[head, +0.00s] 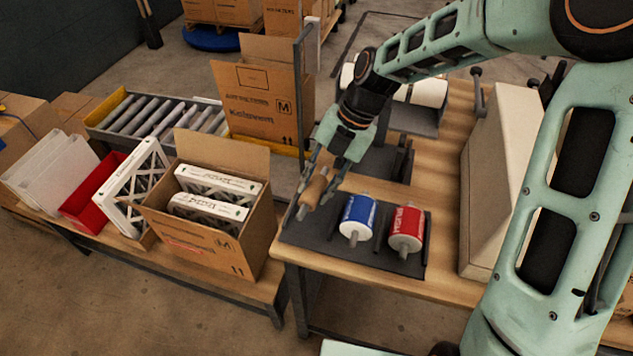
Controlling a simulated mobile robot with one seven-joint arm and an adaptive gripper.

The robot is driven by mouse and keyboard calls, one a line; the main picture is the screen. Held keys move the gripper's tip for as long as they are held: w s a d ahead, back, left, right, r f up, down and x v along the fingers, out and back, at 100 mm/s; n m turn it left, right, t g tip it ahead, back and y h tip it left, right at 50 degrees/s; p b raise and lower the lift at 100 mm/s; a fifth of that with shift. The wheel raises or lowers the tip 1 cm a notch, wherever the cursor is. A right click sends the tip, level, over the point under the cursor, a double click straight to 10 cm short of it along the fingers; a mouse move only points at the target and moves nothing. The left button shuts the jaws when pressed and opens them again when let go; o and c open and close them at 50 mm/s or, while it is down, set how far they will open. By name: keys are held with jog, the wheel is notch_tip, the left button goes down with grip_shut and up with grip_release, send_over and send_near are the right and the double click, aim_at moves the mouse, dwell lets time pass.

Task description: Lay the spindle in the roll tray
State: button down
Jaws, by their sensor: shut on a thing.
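The spindle (312,191) is a tan-brown cylinder with a grey metal end pointing down-left. My gripper (322,182) is shut on it, with a finger on each side of its upper part. The roll tray (312,235) is a dark grey, flat tray on the wooden table. A blue roll (358,216) and a red roll (406,228) lie side by side in it, each with a metal shaft end. The spindle is over the tray's left part, left of the blue roll. I cannot tell whether it touches the tray.
An open carton (205,238) with white filters stands on the lower bench to the left, beside a red bin (92,195). A grey upright post (302,100) stands close left of my gripper. A large beige casing (492,180) stands right of the tray. White rolls (428,92) lie behind.

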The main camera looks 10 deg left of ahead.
jog(key=shift+f+b, duration=2)
jog(key=shift+f, duration=1.2)
jog(key=c, duration=1.4)
grip_release()
jog(key=shift+c, duration=0.2)
jog(key=v, duration=1.2)
